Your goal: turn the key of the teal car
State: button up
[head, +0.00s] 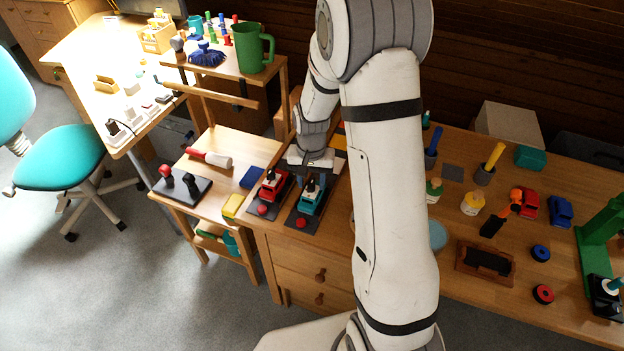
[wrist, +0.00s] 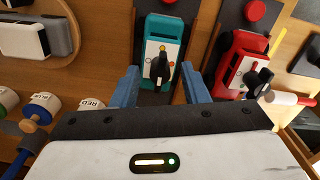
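The teal car (head: 311,202) sits on a dark base plate with a red knob at its front, on the wooden worktop. In the wrist view the teal car (wrist: 163,30) has a black key (wrist: 160,66) standing on its panel, with small yellow and orange dots around it. My gripper (wrist: 161,82) is open, its two blue fingers on either side of the key, with clear gaps. In the head view my gripper (head: 314,168) is above the rear of the teal car. Whether the fingertips are at key height I cannot tell.
A red car (head: 272,187) with its own black key stands close beside the teal car. In the wrist view the red car (wrist: 240,62) is right of my fingers.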

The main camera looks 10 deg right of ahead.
aim_at(311, 183)
jog(key=shift+r, duration=0.1)
notch_tip(311, 183, up, 7)
jog(key=shift+r, duration=0.3)
dwell(0.6)
jog(key=shift+s+r, duration=0.15)
jog(key=s+r+n+t, duration=0.1)
jog(key=s+r+n, duration=0.1)
jog(key=s+r, duration=0.4)
jog(key=s+r+n+t, duration=0.1)
jog(key=s+r, duration=0.5)
jog(key=s, duration=0.8)
jog(key=shift+s+d+n+t, duration=0.2)
jog(key=shift+s+n+t, duration=0.2)
jog(key=shift+n, duration=0.3)
